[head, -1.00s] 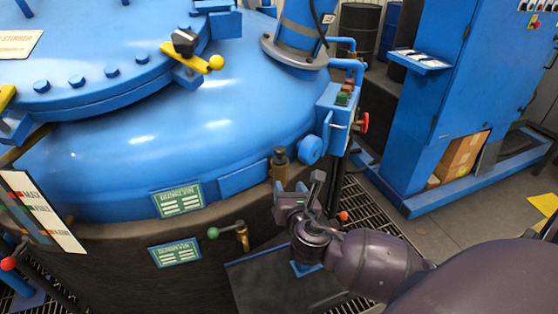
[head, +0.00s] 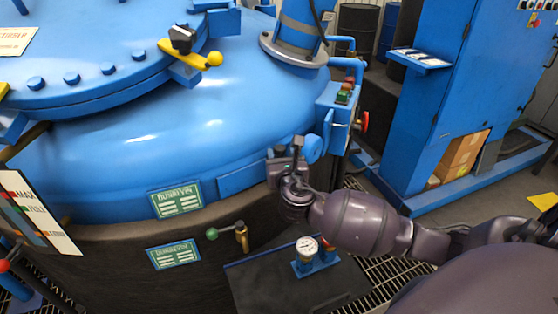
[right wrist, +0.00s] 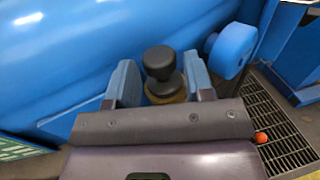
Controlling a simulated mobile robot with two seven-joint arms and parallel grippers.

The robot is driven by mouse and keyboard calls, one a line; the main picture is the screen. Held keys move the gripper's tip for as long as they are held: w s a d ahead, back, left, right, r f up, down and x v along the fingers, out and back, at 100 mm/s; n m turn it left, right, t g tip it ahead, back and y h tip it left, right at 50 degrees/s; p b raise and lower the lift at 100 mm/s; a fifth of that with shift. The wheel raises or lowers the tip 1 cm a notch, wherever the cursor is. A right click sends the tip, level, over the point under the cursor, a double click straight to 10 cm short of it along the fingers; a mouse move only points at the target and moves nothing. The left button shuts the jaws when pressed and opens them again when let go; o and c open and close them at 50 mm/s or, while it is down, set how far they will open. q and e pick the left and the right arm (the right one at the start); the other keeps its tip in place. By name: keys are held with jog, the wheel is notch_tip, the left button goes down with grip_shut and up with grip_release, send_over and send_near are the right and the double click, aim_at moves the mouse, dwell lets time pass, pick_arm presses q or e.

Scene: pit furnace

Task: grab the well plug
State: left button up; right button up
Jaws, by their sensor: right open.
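The well plug (right wrist: 160,64) has a dark round knob on a brass-coloured lower part, and stands upright at the rim of the blue vessel. My right gripper (head: 284,160) is at the plug and covers most or all of it in the head view. In the right wrist view, its two blue fingers (right wrist: 160,82) stand open on either side of the plug. Clear gaps show beside the knob; contact lower down cannot be seen. My left gripper is not in view.
A blue round fitting (right wrist: 232,48) sits close to the right of the fingers. The blue vessel wall (head: 130,160) is behind and to the left. A green-knobbed valve (head: 238,234) and a gauge (head: 306,246) on a dark box are below. Floor grating (right wrist: 285,130) lies right.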

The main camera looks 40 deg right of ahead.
jog(key=shift+x, duration=1.15)
jog(key=c, duration=0.7)
